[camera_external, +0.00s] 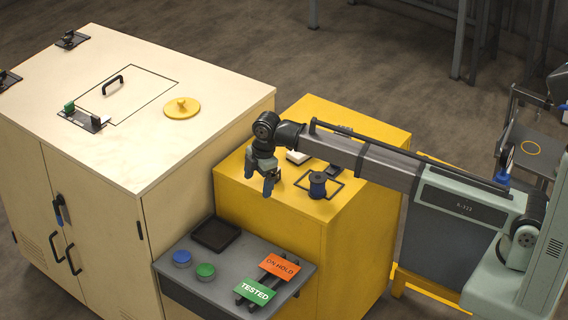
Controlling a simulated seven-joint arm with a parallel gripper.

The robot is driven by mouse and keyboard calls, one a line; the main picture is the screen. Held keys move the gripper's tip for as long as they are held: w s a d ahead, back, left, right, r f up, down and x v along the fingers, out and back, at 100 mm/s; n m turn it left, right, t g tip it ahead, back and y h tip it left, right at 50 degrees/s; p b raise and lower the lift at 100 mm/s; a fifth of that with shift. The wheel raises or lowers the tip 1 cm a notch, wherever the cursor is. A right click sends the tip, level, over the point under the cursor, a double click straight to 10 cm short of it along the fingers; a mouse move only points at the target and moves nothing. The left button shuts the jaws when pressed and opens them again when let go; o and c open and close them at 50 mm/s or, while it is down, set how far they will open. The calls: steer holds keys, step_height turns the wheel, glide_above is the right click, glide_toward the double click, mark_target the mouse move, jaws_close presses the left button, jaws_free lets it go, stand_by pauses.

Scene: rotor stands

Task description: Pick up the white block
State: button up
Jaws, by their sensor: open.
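A small white block (298,157) sits on top of the yellow cabinet (358,221), just right of my wrist and partly hidden by my arm. My gripper (260,179) is open and points down near the left edge of the yellow cabinet top. It appears left of and in front of the white block, with nothing between its fingers. How high it is above the surface is hard to tell.
A dark blue spool (317,185) stands in a black outlined square right of my gripper. A lower grey shelf holds a black tray (215,234), blue and green buttons, and orange and green signs. A large cream cabinet (130,160) with a yellow lid (182,108) stands left.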

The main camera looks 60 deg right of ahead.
steer(key=d+r+n, duration=0.1)
steer(key=d+r, duration=0.3)
steer(key=d, duration=0.3)
steer(key=s+d+r+g, duration=0.1)
steer(key=d+r, duration=0.3)
steer(key=d, duration=0.3)
steer(key=d+r+n, duration=0.1)
steer(key=d+r, duration=0.3)
steer(key=d, duration=0.4)
steer(key=shift+h, duration=0.3)
step_height(320, 180, down, 8)
steer(key=shift+r, duration=0.15)
steer(key=shift+w+a+f, duration=0.1)
steer(key=shift+w+f, duration=0.05)
steer(key=shift+f, duration=1.4)
steer(key=shift+w+a+f, duration=0.1)
steer(key=shift+f, duration=1.4)
steer(key=c, duration=1.2)
